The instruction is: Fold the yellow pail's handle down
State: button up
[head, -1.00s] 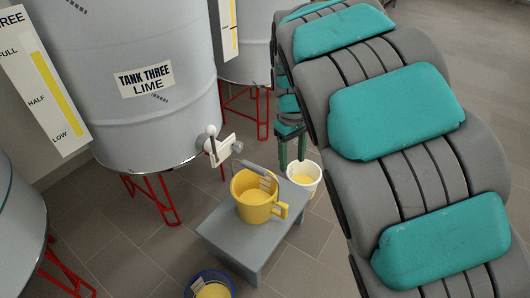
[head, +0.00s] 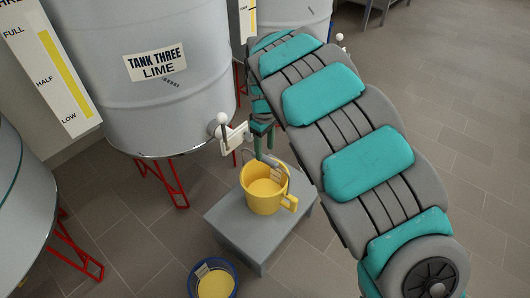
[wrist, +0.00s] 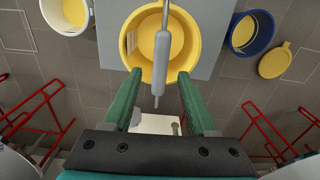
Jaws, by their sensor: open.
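The yellow pail (head: 263,198) stands upright on a grey stool (head: 240,237) below the valve of tank three. It also shows in the wrist view (wrist: 129,55), seen from above with yellow contents inside. Its handle has a grey grip (wrist: 162,52) on a thin wire, raised and crossing over the pail's mouth in the wrist view. My gripper (wrist: 160,78) is open, with one green finger on each side of the handle's line near the pail's rim. In the head view my gripper (head: 263,138) is just behind and above the pail. Whether a finger touches the handle cannot be told.
A white valve (head: 234,135) juts from tank three (head: 150,75), close to the pail and my gripper. A blue pail (head: 233,268) stands on the floor. A white pail (wrist: 48,18) and a loose yellow disc (wrist: 274,64) show in the wrist view. Floor at right is clear.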

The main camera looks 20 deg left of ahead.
jog(key=shift+f, duration=1.4)
jog(key=shift+c, duration=0.3)
grip_shut()
